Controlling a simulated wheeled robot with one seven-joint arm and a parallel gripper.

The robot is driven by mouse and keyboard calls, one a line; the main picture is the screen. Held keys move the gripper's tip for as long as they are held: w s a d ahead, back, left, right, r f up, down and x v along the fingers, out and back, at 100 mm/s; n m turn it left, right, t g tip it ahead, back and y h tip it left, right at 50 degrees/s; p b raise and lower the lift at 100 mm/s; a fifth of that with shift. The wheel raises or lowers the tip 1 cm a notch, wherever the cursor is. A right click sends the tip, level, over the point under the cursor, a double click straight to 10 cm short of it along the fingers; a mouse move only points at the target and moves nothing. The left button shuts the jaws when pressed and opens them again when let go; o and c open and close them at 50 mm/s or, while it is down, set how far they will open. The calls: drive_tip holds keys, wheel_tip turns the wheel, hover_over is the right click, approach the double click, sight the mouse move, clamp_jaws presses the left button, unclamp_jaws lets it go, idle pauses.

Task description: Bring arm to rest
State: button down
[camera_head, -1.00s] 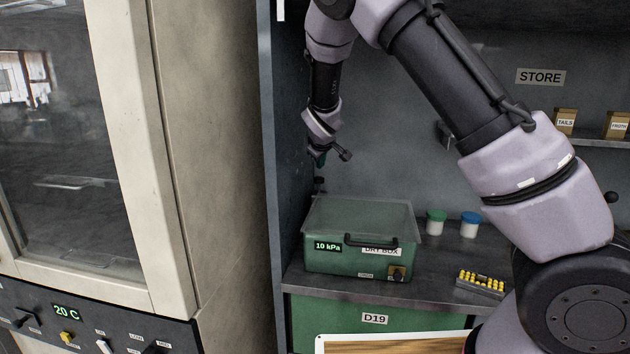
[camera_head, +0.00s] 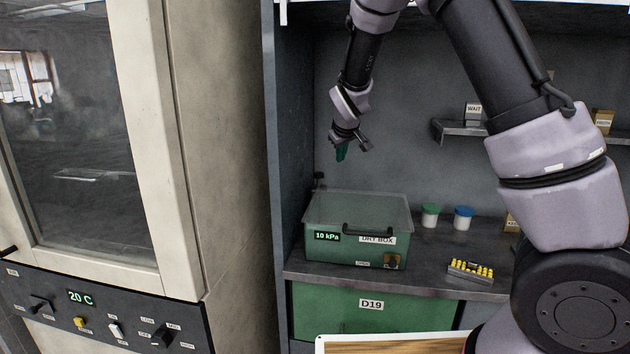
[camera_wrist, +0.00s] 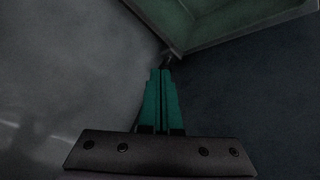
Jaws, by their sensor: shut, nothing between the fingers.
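My gripper (camera_head: 341,152) hangs above the back left part of the green dry box, apart from it, with nothing held. My arm is bent, reaching up and over from the right side of the head view. In the wrist view my green fingers (camera_wrist: 160,100) lie together, shut and empty. The green dry box (camera_head: 340,248) stands on the bench with its clear lid down; its display reads 10 kPa. A corner of the box also shows at the top of the wrist view (camera_wrist: 215,37).
A green-capped jar (camera_head: 430,217), a blue-capped jar (camera_head: 463,219) and a rack of yellow-topped vials (camera_head: 470,270) stand right of the box. A shelf (camera_head: 455,131) is on the back wall. A large beige cabinet (camera_head: 215,150) stands left, beside the bay's side wall (camera_head: 291,150).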

drive_tip(key=s+d+r+m+g+y, duration=0.15)
drive_tip(key=s+d+r+m, duration=0.55)
drive_tip(key=s+d+r, duration=0.8)
drive_tip(key=s+d+r+m, duration=0.1)
drive_tip(key=s+d+m, duration=0.1)
drive_tip(key=s, duration=1.8)
drive_tip(key=shift+s+r+m+t, duration=0.3)
drive_tip(key=shift+r+m+t, duration=0.05)
drive_tip(key=shift+m, duration=0.45)
